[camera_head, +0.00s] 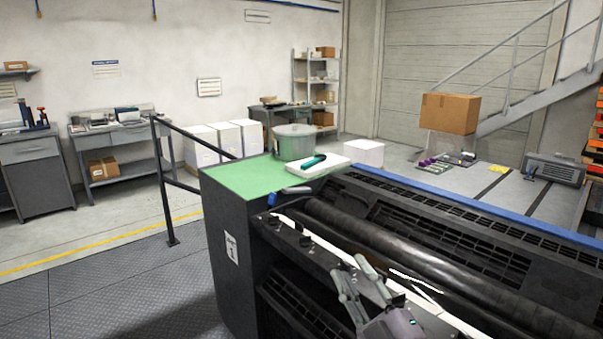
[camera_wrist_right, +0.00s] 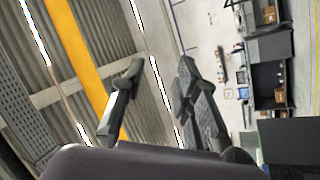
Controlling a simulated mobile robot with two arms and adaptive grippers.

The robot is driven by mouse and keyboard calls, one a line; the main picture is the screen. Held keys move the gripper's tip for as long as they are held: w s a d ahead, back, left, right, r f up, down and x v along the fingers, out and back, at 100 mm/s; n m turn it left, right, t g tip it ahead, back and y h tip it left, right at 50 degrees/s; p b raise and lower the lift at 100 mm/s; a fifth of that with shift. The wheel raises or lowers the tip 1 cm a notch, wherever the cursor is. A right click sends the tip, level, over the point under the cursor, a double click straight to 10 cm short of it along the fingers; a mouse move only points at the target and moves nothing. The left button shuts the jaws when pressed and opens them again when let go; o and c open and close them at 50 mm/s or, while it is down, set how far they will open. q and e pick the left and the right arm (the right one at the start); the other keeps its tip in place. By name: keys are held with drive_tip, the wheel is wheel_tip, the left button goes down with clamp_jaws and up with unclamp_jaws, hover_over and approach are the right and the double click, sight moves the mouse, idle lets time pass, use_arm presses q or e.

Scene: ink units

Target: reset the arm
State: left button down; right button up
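My right gripper (camera_head: 351,268) shows at the bottom of the head view, above the front of a black printing machine (camera_head: 480,225) with long dark rollers. Its two grey fingers stand apart with nothing between them. In the right wrist view the same gripper (camera_wrist_right: 158,72) shows its fingers spread, with only distant background visible through the gap. My left arm and left gripper are in neither view.
The machine's green top (camera_head: 235,181) holds a grey pot (camera_head: 294,142) and a white block with a teal tool (camera_head: 307,162). A black railing (camera_head: 163,190) stands to the left. Workbenches line the wall. A cardboard box (camera_head: 449,113) is behind the machine. The left floor is clear.

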drive_tip(key=s+d+f+m+g+h, duration=0.3)
drive_tip(key=f+m, duration=0.1)
drive_tip(key=f, duration=0.3)
drive_tip(key=s+d+f+m+g+h, duration=0.2)
drive_tip(key=s+d+f+m+h, duration=0.15)
drive_tip(key=f, duration=0.35)
drive_tip(key=s+d+f+m+g+h, duration=0.2)
drive_tip(key=s+d+f+m+g, duration=0.15)
drive_tip(key=f, duration=0.45)
drive_tip(key=s+d+f+m+g, duration=0.1)
drive_tip(key=s+f+g, duration=0.35)
drive_tip(key=s, duration=0.45)
drive_tip(key=s+f+m+g, duration=0.1)
drive_tip(key=s+f+g, duration=0.4)
drive_tip(key=s, duration=0.4)
wheel_tip(320, 180, down, 26)
drive_tip(key=s, duration=0.1)
drive_tip(key=s+d+f+g, duration=0.1)
drive_tip(key=s+d+f, duration=0.2)
drive_tip(key=s+f, duration=1.4)
drive_tip(key=shift+s, duration=0.3)
